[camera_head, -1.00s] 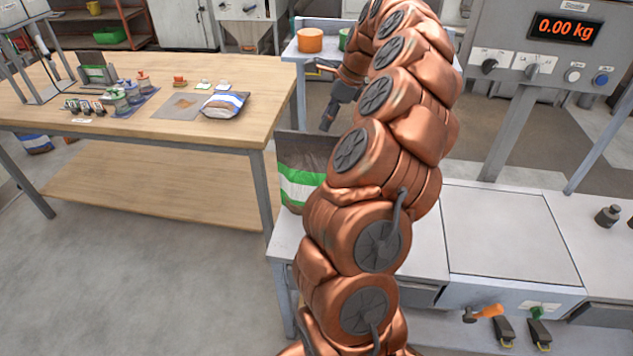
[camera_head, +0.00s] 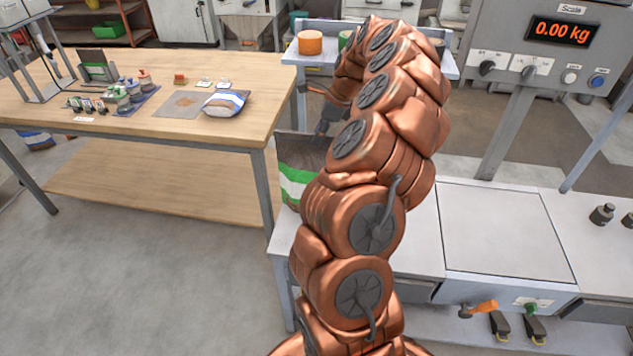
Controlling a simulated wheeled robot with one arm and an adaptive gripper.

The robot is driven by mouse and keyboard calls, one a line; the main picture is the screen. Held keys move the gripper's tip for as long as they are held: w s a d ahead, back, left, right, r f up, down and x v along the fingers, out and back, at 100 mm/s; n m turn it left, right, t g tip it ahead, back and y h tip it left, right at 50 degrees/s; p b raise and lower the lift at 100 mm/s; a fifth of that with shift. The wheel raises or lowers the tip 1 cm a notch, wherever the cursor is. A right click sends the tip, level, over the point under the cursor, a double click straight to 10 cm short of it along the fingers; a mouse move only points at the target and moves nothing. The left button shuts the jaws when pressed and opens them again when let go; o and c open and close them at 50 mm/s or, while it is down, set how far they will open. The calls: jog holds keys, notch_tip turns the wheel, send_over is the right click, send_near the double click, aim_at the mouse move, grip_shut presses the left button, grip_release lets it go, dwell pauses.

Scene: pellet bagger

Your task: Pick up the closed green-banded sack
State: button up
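The sack with the green and white band (camera_head: 296,180) stands upright at the left end of the grey bench, dark grey-brown above the band. Its right side is hidden behind my copper-coloured arm. My gripper (camera_head: 322,127) points down at the sack's top edge, towards its right side. It is small and partly covered by my arm, so I cannot tell whether its fingers are apart or touch the sack.
The bench (camera_head: 283,243) carries a scale plate (camera_head: 500,230) right of my arm; the scale display (camera_head: 563,30) reads 0.00 kg. A wooden table (camera_head: 215,135) at left holds a blue-banded sack (camera_head: 226,102) and stamps. Orange (camera_head: 310,42) and green tubs stand behind.

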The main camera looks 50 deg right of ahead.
jog(key=shift+f, duration=0.2)
dwell(0.3)
jog(key=shift+c, duration=0.2)
grip_shut()
dwell(0.6)
